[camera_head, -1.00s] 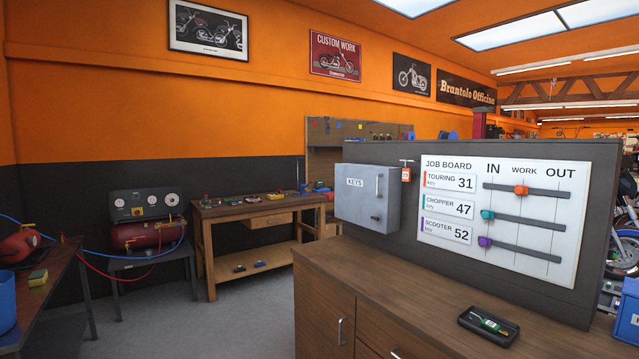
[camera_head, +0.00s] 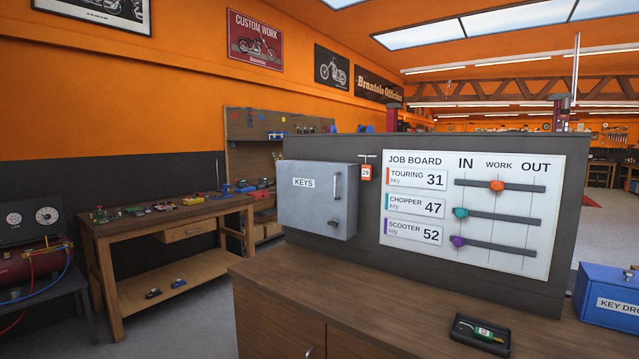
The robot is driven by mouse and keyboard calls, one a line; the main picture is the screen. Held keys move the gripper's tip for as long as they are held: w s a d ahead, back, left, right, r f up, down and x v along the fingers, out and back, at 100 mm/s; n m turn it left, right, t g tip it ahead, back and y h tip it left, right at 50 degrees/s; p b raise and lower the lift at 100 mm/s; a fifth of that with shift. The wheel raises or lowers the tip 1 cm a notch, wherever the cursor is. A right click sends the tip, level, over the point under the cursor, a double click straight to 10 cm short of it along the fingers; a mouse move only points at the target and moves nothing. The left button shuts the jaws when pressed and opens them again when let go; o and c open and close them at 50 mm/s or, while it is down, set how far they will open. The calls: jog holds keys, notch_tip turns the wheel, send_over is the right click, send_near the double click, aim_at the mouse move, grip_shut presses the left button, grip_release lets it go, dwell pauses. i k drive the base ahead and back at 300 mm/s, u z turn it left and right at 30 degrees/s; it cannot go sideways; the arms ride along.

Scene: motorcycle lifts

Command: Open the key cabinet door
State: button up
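The key cabinet (camera_head: 310,217) is a grey box labelled KEYS, mounted on the left part of a dark upright panel above a wooden counter. Its door looks shut. My gripper is not in view.
The counter (camera_head: 400,312) holds a black tray (camera_head: 481,334) with a green-tagged item. A blue key drop box (camera_head: 608,297) stands right. A workbench (camera_head: 165,228) is behind left.

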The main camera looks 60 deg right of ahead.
aim_at(310, 196)
jog(key=z, duration=0.4)
jog(key=i, duration=0.85)
jog(key=z, duration=0.7)
